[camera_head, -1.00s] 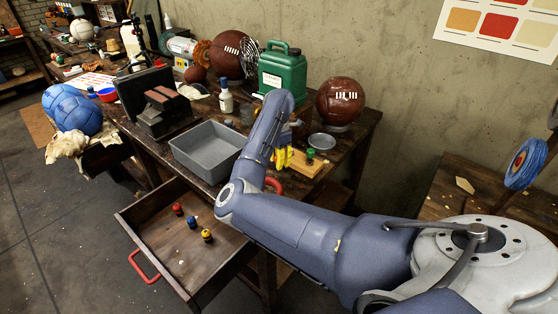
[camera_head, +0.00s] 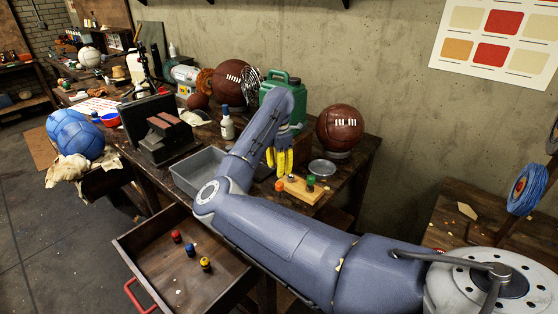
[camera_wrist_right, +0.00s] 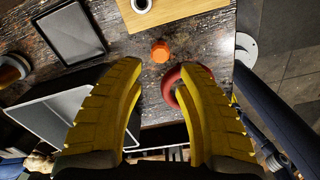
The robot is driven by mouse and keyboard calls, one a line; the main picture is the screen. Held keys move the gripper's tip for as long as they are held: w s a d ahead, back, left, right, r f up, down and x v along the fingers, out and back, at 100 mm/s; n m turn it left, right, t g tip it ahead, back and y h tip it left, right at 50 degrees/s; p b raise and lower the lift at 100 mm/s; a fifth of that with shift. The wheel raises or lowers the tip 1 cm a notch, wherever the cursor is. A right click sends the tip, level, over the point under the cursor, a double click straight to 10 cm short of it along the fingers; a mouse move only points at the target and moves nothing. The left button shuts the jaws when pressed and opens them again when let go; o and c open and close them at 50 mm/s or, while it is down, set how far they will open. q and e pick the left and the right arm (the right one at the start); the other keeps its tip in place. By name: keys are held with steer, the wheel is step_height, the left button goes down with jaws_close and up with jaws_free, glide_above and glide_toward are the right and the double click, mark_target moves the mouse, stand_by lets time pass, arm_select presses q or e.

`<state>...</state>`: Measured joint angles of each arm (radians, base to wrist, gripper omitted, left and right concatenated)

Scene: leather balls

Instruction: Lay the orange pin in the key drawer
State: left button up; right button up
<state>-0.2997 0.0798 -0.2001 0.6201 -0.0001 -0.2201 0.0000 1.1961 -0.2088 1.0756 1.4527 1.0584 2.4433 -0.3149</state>
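The orange pin (camera_head: 279,186) is small and is on the workbench beside the left end of a wooden block. In the right wrist view the orange pin (camera_wrist_right: 160,51) appears just beyond the gap between my fingertips, with no finger touching it. My right gripper (camera_head: 279,161) has yellow fingers pointing down above the bench; in the wrist view its fingers (camera_wrist_right: 162,70) are apart and empty. The drawer (camera_head: 155,240) is pulled out below the bench, holding a red pin (camera_head: 176,236), a blue pin (camera_head: 190,249) and a yellow pin (camera_head: 206,264). My left gripper is not in view.
The wooden block (camera_head: 300,192) carries a green-topped pin (camera_head: 310,182). A grey tray (camera_head: 190,172) is partly behind my right arm. A metal dish (camera_head: 322,168) and a brown football (camera_head: 340,128) lie to the right.

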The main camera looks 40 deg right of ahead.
mark_target(279, 183)
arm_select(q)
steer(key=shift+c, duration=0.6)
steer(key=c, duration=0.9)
arm_select(e)
step_height(279, 183, up, 3)
steer(key=shift+r, duration=0.1)
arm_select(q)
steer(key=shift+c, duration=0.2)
